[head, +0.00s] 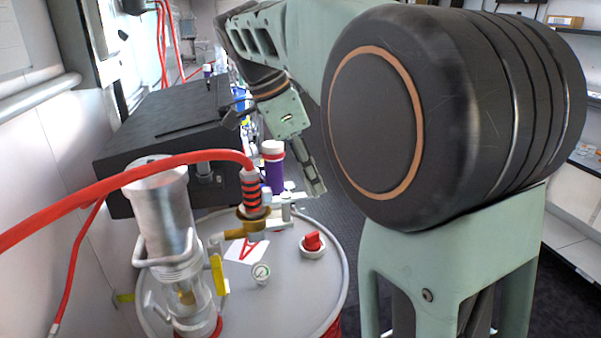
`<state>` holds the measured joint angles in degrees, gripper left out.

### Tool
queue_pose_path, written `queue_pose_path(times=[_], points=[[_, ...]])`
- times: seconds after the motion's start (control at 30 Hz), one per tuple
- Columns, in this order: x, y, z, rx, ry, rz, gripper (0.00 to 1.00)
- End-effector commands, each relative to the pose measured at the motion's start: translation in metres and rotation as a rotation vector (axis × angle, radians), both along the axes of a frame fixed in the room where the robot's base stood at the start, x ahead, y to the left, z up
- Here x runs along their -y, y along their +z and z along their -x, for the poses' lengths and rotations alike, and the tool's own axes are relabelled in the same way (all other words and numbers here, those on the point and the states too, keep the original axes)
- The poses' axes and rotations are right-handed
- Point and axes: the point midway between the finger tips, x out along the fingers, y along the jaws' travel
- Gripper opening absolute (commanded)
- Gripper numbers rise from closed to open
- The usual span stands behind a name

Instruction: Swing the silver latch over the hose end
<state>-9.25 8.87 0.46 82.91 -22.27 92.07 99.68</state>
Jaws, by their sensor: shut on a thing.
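The red hose (130,178) comes in from the left and ends in a red-and-black banded hose end (251,193). This hose end stands upright in a brass fitting (250,222) on the grey drum lid. The silver latch (287,206) is just right of the hose end, by the fitting, and is small in this view. My gripper (317,188) reaches down from behind, to the right of the hose end. Its fingers are close together at the latch's right side, shut on it. The exact contact at the fingertips is too small to make out.
The drum lid (300,275) also carries a red knob (313,243), a gauge (261,272), a yellow lever (218,273) and a clear-and-metal cylinder (165,215). A purple bottle (273,168) and a black case (165,130) stand behind. The wall is close at left.

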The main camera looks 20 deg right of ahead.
Motion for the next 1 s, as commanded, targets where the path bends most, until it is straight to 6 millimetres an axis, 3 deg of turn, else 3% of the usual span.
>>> queue_pose_path(times=[0.47,0.5,0.67,1.0], points=[[0.0000,0.0006,0.0008,0.002,-0.017,0.000,0.00],[0.0000,0.0006,0.0008,0.002,-0.017,-0.001,0.18],[-0.0001,0.0004,0.0008,0.001,-0.016,0.000,0.35],[-0.0014,0.0030,0.0004,0.001,-0.015,0.000,0.35]])
